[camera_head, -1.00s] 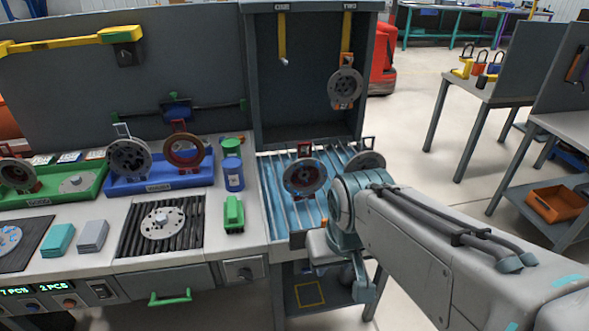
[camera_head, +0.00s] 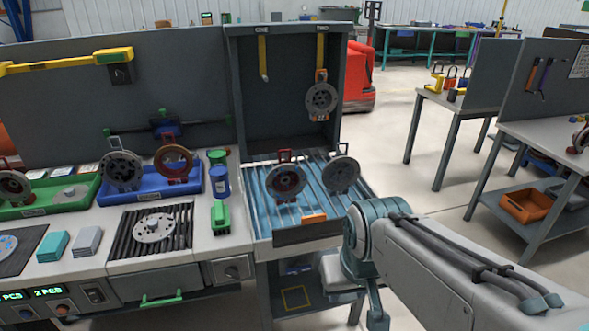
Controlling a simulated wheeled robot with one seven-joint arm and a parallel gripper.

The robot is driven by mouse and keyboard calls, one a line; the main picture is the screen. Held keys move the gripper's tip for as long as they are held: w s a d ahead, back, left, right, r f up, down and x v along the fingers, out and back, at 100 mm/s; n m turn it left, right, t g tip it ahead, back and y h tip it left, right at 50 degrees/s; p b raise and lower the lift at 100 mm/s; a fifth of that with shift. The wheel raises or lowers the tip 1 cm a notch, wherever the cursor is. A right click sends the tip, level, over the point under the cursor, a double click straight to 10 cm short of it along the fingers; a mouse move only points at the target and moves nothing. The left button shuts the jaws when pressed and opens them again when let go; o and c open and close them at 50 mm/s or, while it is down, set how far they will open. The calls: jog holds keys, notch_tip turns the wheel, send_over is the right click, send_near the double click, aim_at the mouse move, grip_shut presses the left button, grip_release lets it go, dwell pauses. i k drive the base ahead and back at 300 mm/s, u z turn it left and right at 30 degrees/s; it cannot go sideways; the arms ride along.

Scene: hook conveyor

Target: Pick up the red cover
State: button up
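A round part with a reddish-brown ring and red bracket (camera_head: 173,162) stands in the blue tray on the bench. Another dark round part with a red bracket (camera_head: 286,180) stands on the blue slatted bed (camera_head: 262,213) of the bay. I cannot tell for certain which is the red cover. My gripper (camera_head: 372,300) is at the lower right, to the right of the bay's front edge and apart from both parts. Its fingers are mostly hidden by my arm, so its opening is unclear.
A grey disc (camera_head: 341,173) with a dark bracket stands at the bed's right. A small orange piece (camera_head: 313,217) lies near its front. Another disc (camera_head: 321,98) hangs on the yellow hook under TWO; hook ONE (camera_head: 263,58) is empty. The blue tray (camera_head: 150,187) also holds a grey disc.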

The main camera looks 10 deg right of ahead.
aim_at(285, 182)
jog(key=z, duration=0.4)
jog(key=i, duration=1.15)
jog(key=u, duration=0.05)
